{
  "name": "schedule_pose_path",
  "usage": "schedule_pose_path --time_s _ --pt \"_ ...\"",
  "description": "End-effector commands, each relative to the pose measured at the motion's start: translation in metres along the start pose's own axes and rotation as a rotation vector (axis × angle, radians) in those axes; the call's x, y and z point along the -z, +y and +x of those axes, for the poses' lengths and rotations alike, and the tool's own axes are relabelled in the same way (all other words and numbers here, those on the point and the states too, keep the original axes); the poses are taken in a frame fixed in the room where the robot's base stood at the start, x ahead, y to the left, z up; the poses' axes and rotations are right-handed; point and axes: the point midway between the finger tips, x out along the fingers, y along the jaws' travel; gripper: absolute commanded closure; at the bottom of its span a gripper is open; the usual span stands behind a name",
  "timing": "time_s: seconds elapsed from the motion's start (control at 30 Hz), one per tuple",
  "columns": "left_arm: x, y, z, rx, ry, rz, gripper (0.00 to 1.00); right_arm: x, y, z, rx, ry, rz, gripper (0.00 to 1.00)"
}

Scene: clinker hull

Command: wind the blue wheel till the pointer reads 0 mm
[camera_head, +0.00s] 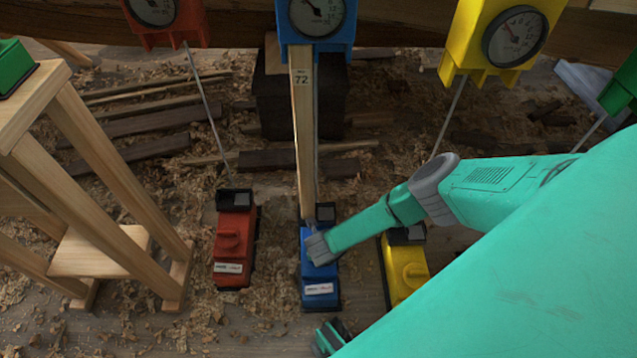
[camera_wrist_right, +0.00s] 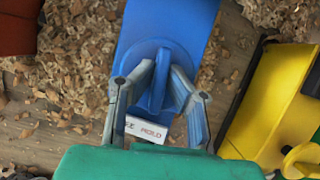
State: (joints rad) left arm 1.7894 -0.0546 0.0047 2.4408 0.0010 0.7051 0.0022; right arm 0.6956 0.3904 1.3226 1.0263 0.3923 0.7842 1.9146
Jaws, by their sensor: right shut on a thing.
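In the head view the same gripper (camera_head: 316,248) hides the wheel. The blue dial gauge (camera_head: 317,14) is at the top; its dark pointer leans to the upper left, but its reading is too small to tell. My left gripper is not in view.
A red unit (camera_head: 235,245) stands left of the blue one and a yellow unit (camera_head: 405,270) close on its right, partly behind my right arm. A timber prop marked 72 (camera_head: 303,130) rises behind the blue unit. A wooden trestle (camera_head: 100,250) stands at the left.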

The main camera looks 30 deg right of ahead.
Motion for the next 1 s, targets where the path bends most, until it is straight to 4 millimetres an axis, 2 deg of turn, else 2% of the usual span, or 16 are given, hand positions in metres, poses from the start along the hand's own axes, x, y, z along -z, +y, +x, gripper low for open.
schedule_pose_path --time_s 0.5,1.0 --pt "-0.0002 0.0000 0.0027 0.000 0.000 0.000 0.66 -0.0002 -0.0001 0.0004 0.154 -0.001 0.371 1.00" --pt "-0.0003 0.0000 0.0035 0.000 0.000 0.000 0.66 -0.0003 0.0000 0.0001 0.197 0.000 0.476 1.00"
